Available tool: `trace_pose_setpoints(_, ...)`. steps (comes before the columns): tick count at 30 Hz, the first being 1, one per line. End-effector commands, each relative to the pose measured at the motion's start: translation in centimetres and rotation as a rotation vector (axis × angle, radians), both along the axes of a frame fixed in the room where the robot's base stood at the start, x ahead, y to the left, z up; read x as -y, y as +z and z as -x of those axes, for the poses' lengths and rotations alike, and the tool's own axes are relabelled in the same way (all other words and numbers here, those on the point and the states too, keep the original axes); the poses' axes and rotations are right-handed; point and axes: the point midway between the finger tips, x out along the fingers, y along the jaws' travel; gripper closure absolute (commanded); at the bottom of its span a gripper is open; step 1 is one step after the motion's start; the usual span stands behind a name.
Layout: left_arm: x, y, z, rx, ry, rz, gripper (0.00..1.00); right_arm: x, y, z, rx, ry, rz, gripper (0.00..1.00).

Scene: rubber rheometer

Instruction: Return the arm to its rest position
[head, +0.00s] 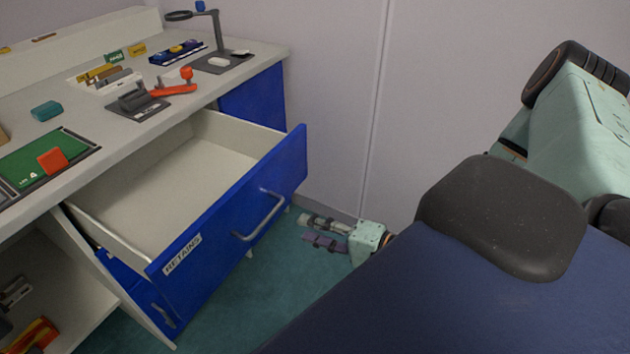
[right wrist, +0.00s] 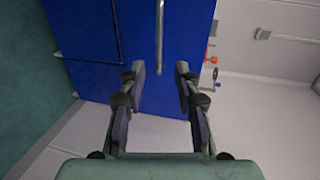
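My right gripper (head: 325,233) shows low to the right of the open drawer in the head view, apart from its front. In the right wrist view its two fingers (right wrist: 160,85) are spread with nothing between them. The blue drawer front (head: 230,215) with its grey handle (head: 262,218) stands pulled out from the bench, and the drawer's inside looks empty. The handle (right wrist: 159,35) also shows in the right wrist view, beyond the fingertips. My left gripper is in neither view.
The white bench top (head: 120,125) holds a green mat (head: 35,165) with an orange block (head: 52,160), a grey and orange device (head: 140,100) and a magnifier stand (head: 215,45). An open shelf (head: 60,290) lies below left. Teal floor (head: 250,290) is clear beside the drawer; a wall (head: 335,100) stands behind.

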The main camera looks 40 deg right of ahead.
Motion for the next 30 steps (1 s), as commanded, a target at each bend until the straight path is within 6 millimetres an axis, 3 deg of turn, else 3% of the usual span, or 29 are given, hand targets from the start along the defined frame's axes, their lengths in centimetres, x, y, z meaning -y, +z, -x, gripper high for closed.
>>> trace_pose_setpoints(19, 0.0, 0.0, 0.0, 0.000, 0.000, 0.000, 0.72, 0.0, -0.3, 0.1, 0.007, 0.015, 0.058, 0.68)
trace_pose_setpoints(24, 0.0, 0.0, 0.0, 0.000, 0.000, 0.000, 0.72, 0.9, -3.1, 0.7, -0.101, 0.001, 0.215, 0.68)
trace_pose_setpoints(30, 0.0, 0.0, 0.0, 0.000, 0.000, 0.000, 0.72, -0.6, -6.8, 2.2, -0.286, 0.104, 0.398, 0.68)
